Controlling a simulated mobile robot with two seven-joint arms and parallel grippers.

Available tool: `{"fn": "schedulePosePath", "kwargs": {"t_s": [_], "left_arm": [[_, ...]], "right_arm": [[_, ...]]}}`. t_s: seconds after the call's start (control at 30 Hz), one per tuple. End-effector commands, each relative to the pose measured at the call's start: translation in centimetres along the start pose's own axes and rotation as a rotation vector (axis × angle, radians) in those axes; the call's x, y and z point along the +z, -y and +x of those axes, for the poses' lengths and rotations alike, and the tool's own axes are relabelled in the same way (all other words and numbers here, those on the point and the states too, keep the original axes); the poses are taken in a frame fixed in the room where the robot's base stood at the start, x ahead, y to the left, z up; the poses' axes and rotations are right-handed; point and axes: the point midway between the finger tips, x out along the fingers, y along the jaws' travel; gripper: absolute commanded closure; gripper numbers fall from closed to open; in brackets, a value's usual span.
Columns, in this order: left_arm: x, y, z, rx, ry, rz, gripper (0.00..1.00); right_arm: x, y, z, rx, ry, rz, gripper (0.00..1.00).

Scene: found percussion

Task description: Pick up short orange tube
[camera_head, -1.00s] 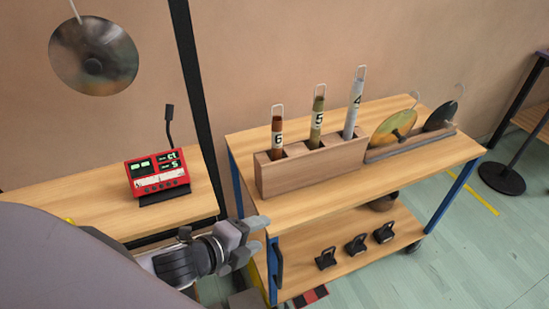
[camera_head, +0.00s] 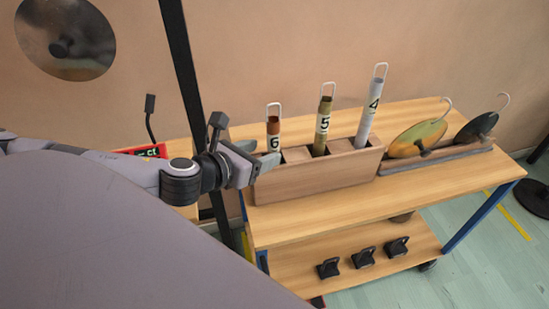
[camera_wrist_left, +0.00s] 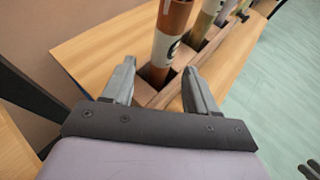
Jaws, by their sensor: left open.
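The short orange tube (camera_head: 273,128), labelled 6 and with a wire loop on top, stands upright in the left slot of the wooden rack (camera_head: 320,179). In the left wrist view the orange tube (camera_wrist_left: 171,35) rises just beyond and between the spread fingers. My left gripper (camera_head: 258,158) is open and empty at the rack's left end, close to the tube. It also shows in the left wrist view (camera_wrist_left: 158,92). The tube's lower end is hidden in the rack. My right gripper is not in view.
Tube 5 (camera_head: 323,126) and tube 4 (camera_head: 370,110) stand in the same rack, to the right. Two discs lean on a stand, one of them brassy (camera_head: 418,138). Black clamps (camera_head: 363,258) lie on the lower shelf. A dark post (camera_head: 181,65) stands left of the cart.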

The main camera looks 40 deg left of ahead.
Motion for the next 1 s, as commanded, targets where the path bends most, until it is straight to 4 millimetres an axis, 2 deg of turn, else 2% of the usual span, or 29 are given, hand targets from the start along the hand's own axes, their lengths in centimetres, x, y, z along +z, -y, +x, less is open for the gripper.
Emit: {"fn": "schedulePosePath", "kwargs": {"t_s": [0.4,0.73,0.77,0.9,0.93,1.0], "left_arm": [[-0.1,0.1,4.6,-0.001,0.001,-0.004,0.42],[-0.1,0.1,5.1,-0.001,-0.001,-0.002,0.42],[-0.1,0.1,5.1,-0.001,-0.001,-0.002,0.48],[-0.1,0.1,5.1,-0.001,-0.001,-0.002,0.94],[-0.1,0.1,5.1,-0.001,-0.001,-0.002,1.00],[0.0,0.1,5.1,-0.001,0.002,-0.002,1.00]], "right_arm": [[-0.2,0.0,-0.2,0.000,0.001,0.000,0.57],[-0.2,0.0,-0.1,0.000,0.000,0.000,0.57],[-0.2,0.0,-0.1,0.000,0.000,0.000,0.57],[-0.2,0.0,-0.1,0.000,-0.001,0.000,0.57],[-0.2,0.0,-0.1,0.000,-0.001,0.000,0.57],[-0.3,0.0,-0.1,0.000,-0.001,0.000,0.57]]}}
